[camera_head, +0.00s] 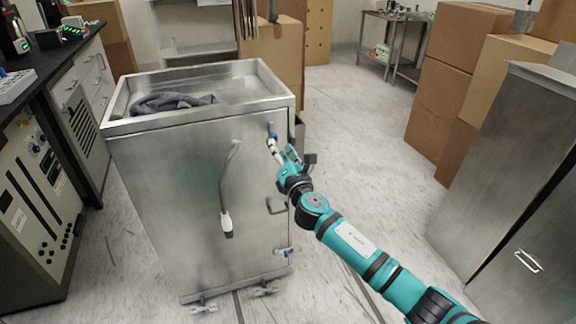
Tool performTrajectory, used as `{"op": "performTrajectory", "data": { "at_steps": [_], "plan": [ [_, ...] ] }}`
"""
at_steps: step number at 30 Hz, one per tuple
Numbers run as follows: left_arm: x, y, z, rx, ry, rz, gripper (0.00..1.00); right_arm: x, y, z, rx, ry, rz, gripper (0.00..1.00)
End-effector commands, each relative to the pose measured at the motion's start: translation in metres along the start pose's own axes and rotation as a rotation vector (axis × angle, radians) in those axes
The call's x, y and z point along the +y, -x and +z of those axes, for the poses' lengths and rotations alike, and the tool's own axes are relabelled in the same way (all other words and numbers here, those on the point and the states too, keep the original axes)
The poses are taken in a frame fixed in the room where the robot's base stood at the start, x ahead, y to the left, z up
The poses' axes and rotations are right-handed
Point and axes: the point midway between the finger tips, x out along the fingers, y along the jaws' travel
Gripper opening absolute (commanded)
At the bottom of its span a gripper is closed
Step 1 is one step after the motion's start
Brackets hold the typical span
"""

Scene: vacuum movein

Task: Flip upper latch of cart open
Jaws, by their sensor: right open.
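The steel cart (190,215) stands in the middle left, with its door side facing me. Its upper latch (272,134) is a small blue-tipped part near the top right of the door. A lower latch (283,252) sits near the door's bottom right. My right gripper (281,150) reaches in from the lower right and is open, with its fingertips just below the upper latch. I cannot tell whether they touch it. The gripper partly covers the door's right edge. My left gripper is out of view.
A bent grey handle (229,185) with a white end is on the cart's door. A dark cloth (172,102) lies in the tray top. A counter stands left, stacked boxes (447,75) and a metal cabinet (515,190) right. Floor right of the cart is clear.

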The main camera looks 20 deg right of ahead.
Motion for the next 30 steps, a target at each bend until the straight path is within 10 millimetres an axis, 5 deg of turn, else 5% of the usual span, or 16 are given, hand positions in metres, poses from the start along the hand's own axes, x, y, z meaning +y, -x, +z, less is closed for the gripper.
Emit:
{"op": "performTrajectory", "data": {
  "at_steps": [6,12,30],
  "plan": [
    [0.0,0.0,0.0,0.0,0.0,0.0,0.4,-0.001,0.045,-0.001,0.003,0.0,0.0,0.41],
    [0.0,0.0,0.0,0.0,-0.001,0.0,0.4,0.0,0.069,-0.001,0.002,0.0,0.0,0.41],
    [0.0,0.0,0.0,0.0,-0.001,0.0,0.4,-0.005,0.077,-0.004,0.005,-0.029,-0.017,0.41]
  ]
}}
